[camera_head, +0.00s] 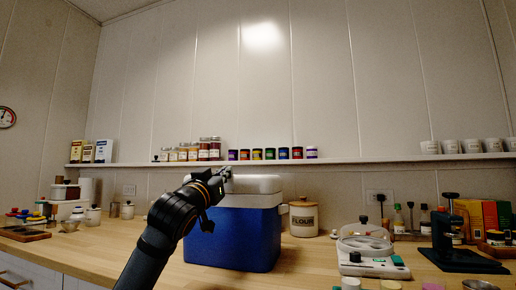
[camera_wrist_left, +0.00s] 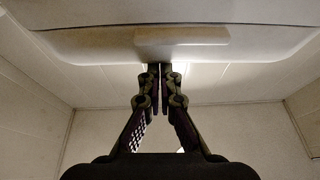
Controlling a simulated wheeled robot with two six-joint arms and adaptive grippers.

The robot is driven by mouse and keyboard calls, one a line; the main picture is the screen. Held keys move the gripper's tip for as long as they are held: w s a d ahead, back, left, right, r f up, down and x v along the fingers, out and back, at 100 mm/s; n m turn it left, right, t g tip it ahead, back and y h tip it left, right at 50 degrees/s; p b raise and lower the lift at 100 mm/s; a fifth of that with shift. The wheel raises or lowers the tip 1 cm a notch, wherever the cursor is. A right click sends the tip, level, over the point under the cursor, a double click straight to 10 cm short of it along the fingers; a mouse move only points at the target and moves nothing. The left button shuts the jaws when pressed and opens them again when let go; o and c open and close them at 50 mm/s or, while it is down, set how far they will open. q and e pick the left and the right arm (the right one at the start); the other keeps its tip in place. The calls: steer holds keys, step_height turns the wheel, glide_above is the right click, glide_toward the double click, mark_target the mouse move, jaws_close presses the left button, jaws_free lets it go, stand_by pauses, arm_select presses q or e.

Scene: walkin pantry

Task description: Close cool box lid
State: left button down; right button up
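The cool box (camera_head: 232,238) stands on the wooden counter in the head view, with a blue body and a pale upper rim. Its pale lid (camera_head: 262,184) lies over the top, low and roughly level; I cannot tell whether it is flush all round. My left gripper (camera_head: 226,174) is at the lid's left front, in front of it in the head view. In the left wrist view the pale lid edge (camera_wrist_left: 85,45) spans the top, just beyond the fingertips. The left fingers (camera_wrist_left: 159,72) are together with nothing visible between them. Contact with the lid is unclear. My right gripper is not in view.
A flour canister (camera_head: 303,218) stands close to the box's right. Further right are a kitchen scale (camera_head: 372,262) and a dark press-like stand (camera_head: 462,258). Jars and small items crowd the counter's left. A wall shelf (camera_head: 340,161) with jars and tins runs behind.

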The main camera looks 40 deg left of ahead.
arm_select(q)
steer(key=shift+f, duration=0.2)
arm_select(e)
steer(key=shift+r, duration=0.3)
arm_select(q)
steer(key=shift+r, duration=0.1)
step_height(320, 180, up, 10)
stand_by(0.4)
steer(key=shift+r, duration=0.15)
